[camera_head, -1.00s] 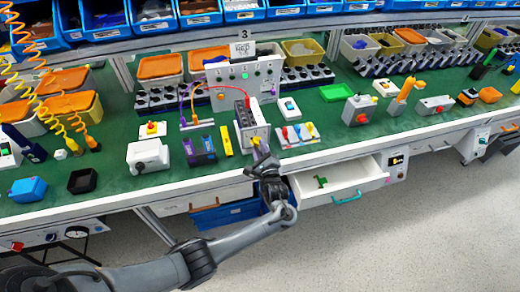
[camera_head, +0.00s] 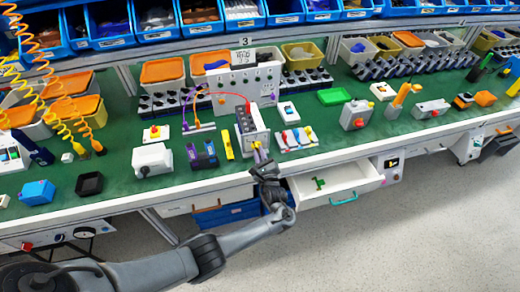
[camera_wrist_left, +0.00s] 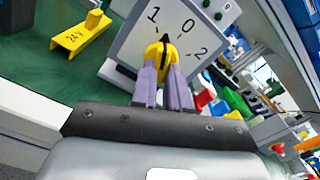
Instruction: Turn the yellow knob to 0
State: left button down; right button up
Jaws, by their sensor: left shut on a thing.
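The yellow knob (camera_wrist_left: 160,50) sits on the pale face of a switch box (camera_wrist_left: 128,42) marked 1, 0 and 2. In the wrist view its black pointer aims between the 1 and the 0. My left gripper (camera_wrist_left: 163,70) is shut on the knob, with one purple-grey finger on each side. In the head view, the left gripper (camera_head: 260,152) reaches up to the front of the switch box (camera_head: 250,122) on the green bench, and the knob is mostly hidden there. My right gripper is not in view.
A yellow block (camera_head: 228,146) stands left of the switch box, and a white panel of coloured switches (camera_head: 296,138) stands right. An open white drawer (camera_head: 345,184) juts out below the bench edge, just right of my left gripper. Behind is a white control panel (camera_head: 228,84).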

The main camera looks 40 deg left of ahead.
pick_arm(q)
jog(key=m+p, duration=0.1)
jog(key=m, duration=0.1)
jog(key=shift+r+m, duration=0.15)
jog(key=shift+m, duration=0.15)
jog(key=shift+s+a+m+p, duration=0.1)
jog(key=shift+m+p, duration=0.4)
jog(key=shift+m, duration=0.7)
jog(key=c, duration=1.1)
grip_release()
